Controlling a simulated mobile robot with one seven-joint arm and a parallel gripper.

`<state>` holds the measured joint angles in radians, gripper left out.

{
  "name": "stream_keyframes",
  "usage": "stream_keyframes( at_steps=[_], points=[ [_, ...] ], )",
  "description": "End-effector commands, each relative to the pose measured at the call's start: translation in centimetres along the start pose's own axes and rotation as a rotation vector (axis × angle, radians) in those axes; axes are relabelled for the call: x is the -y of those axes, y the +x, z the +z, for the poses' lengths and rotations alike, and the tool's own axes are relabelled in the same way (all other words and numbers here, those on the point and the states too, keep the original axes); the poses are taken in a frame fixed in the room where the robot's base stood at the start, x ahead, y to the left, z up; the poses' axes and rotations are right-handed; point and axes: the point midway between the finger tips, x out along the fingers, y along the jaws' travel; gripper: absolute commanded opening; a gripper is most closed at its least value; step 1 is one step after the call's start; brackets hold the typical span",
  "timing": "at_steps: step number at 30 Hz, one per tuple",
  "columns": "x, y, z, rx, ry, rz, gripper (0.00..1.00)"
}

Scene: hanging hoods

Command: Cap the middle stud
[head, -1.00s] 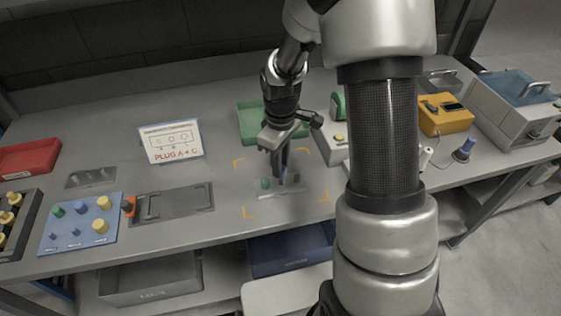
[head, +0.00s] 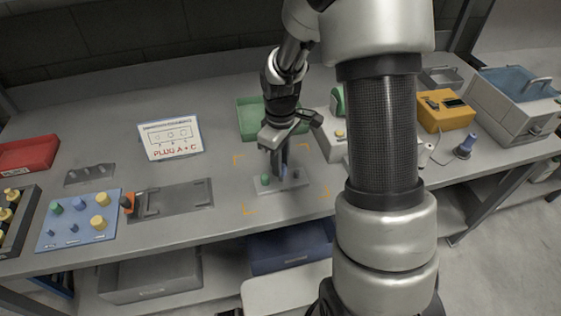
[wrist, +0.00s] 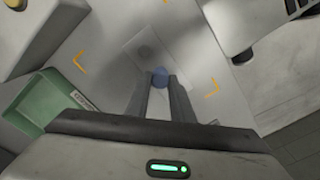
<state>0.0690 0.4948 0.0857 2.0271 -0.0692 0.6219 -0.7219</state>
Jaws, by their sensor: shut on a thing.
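My gripper (head: 283,172) points down over the light grey stud plate (head: 262,190) and is shut on a blue cap (wrist: 159,77). In the wrist view the cap sits between the two fingertips (wrist: 160,84). The middle of the plate is mostly hidden by my fingers. I cannot tell whether the blue cap touches the middle stud.
Orange corner marks (head: 246,210) frame the plate. A green tray (head: 250,118) lies behind. A blue board (head: 70,232) with coloured caps and a sign card (head: 171,138) are to the left. A yellow box (head: 446,115) and a blue cone-like piece (head: 465,146) stand to the right.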

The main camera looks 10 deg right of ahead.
Motion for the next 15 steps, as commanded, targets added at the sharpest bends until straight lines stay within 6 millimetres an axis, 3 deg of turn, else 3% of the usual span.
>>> stream_keyframes(
  at_steps=[15],
  points=[
    [0.01, 0.51, 0.00, 0.000, 0.000, 0.000, 0.01]
  ],
)
